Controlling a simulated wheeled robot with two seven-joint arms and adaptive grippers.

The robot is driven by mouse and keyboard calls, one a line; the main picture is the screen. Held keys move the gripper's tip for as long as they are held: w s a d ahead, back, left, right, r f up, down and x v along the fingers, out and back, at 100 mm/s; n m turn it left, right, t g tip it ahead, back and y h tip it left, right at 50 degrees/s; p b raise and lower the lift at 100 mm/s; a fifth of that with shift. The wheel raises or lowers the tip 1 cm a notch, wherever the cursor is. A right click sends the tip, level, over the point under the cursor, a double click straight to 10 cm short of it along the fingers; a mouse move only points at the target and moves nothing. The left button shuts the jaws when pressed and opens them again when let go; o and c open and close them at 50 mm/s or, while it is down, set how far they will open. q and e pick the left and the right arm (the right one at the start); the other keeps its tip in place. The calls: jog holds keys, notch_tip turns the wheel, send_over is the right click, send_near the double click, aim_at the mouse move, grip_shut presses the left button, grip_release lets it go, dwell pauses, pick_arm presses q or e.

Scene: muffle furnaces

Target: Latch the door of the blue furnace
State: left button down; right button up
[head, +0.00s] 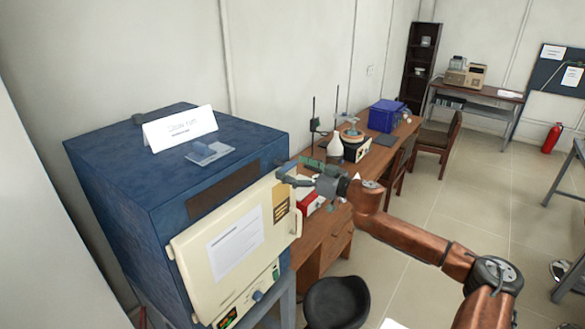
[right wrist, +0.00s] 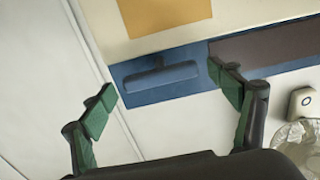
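The blue furnace (head: 125,185) stands at the left in the head view. Its cream door (head: 195,255) lies over the front; I cannot tell whether it is fully closed. A handle (head: 297,224) is on the door's right edge. In the right wrist view, a blue-grey latch lever (right wrist: 160,77) sits on a blue strip of the furnace beside the cream door (right wrist: 105,20) with its yellow label. My right gripper (head: 298,171) is near the door's upper right corner. It is open and empty, and its fingertips (right wrist: 160,82) appear either side of the lever, seemingly without touching. My left gripper is not in view.
A white sign (head: 180,128) and a small clear object (head: 208,152) stand on the furnace top. A wooden desk (head: 325,232) with lab items and a blue box (head: 386,115) runs behind my right gripper. A black stool (head: 336,302) is below. Open floor lies to the right.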

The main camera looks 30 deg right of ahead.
jog(key=c, duration=1.1)
jog(key=shift+n, duration=0.3)
jog(key=n, duration=0.2)
jog(key=shift+r+n+p, duration=0.1)
jog(key=shift+n+p, duration=0.2)
jog(key=shift+p, duration=0.05)
jog(key=n, duration=0.3)
jog(key=shift+a+n, duration=0.1)
jog(key=shift+n, duration=0.2)
jog(key=n, duration=0.5)
jog(key=shift+a+f+n+b, duration=0.1)
jog(key=shift+f+n+b, duration=0.1)
jog(key=shift+n+b, duration=0.15)
jog(key=n+b, duration=0.1)
jog(key=n, duration=0.4)
jog(key=shift+f+n+b, duration=0.1)
jog(key=shift+n+b, duration=0.15)
jog(key=shift+b, duration=0.1)
jog(key=shift+s, duration=0.1)
